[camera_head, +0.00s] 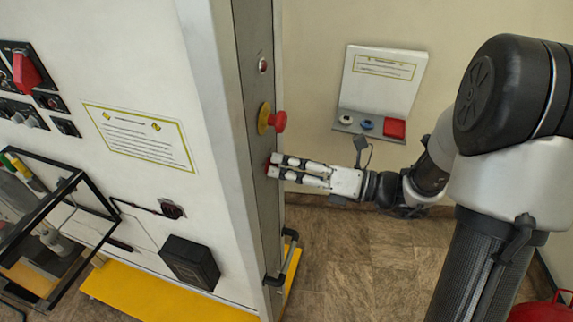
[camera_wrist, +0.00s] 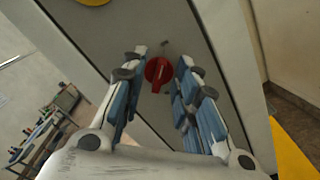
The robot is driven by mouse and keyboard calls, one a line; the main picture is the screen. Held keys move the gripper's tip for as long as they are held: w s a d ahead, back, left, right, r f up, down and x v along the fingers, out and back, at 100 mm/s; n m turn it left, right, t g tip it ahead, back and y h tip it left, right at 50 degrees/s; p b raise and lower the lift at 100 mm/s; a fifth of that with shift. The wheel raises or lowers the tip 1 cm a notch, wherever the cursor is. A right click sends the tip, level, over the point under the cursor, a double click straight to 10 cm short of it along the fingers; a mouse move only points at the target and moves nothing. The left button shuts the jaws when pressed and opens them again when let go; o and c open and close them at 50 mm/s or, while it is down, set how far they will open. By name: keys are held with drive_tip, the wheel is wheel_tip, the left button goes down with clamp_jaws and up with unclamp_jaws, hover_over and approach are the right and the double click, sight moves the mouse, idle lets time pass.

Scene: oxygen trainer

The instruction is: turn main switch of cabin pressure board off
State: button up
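A red rotary switch (camera_wrist: 158,73) sits on the narrow grey face of a tall cabinet (camera_head: 246,90). Its raised handle runs roughly up and down in the wrist view. In the head view only a bit of red shows behind my fingertips. My gripper (camera_head: 272,166) is level with it and points at the grey face. In the wrist view my gripper (camera_wrist: 161,58) is open, with one finger on each side of the switch and gaps visible between. I cannot tell whether the fingertips touch the panel. No label for the switch is readable.
A red mushroom button on a yellow base (camera_head: 272,119) sticks out just above my gripper. A black handle (camera_head: 285,262) is lower on the cabinet. A wall box (camera_head: 380,80) with several buttons stands behind. Another red switch (camera_head: 27,72) is on the left panel.

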clamp_jaws()
idle(0.4)
